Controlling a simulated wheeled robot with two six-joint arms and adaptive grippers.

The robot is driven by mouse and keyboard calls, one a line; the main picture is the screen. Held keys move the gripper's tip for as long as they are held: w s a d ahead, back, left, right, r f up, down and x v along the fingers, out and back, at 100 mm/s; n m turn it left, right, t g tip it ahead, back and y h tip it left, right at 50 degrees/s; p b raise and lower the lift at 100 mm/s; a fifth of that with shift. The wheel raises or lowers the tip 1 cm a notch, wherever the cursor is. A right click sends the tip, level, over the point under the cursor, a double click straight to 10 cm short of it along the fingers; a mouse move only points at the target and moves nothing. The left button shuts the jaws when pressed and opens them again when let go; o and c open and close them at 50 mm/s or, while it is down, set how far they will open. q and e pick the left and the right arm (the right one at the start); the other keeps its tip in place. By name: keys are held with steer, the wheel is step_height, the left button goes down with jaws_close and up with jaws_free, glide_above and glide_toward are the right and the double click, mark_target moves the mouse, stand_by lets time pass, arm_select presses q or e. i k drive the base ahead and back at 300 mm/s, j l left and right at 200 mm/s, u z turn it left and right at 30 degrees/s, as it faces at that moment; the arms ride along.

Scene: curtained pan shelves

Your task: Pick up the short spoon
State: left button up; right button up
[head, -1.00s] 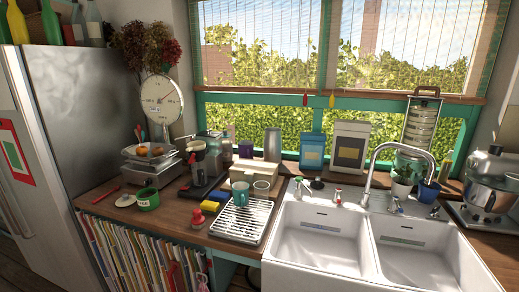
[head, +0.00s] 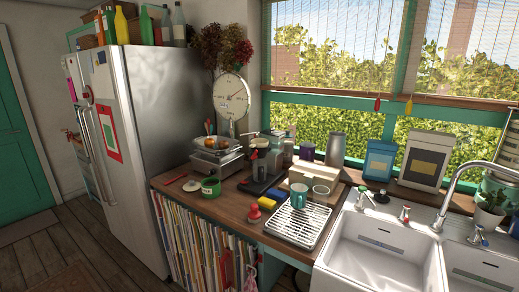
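I cannot make out a short spoon for certain. A thin red utensil (head: 175,179) lies on the left end of the wooden counter (head: 170,199); it is too small to tell what it is. Small upright utensils (head: 209,127) show beside the dial scale (head: 231,96), also too small to identify. Neither of my grippers is in view.
On the counter stand a green tin (head: 210,187), a coffee machine (head: 262,165), a teal mug (head: 299,194) on a drying rack (head: 297,227), and a red stamp-like piece (head: 254,213). The sink (head: 385,252) is at right, the fridge (head: 150,130) at left. The floor (head: 75,240) is clear.

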mark_target(184, 174)
steer(key=i+j+z, duration=0.1)
steer(key=i+j, duration=0.3)
steer(key=i+j+z, duration=0.1)
steer(key=i+j, duration=0.3)
steer(key=j, duration=0.25)
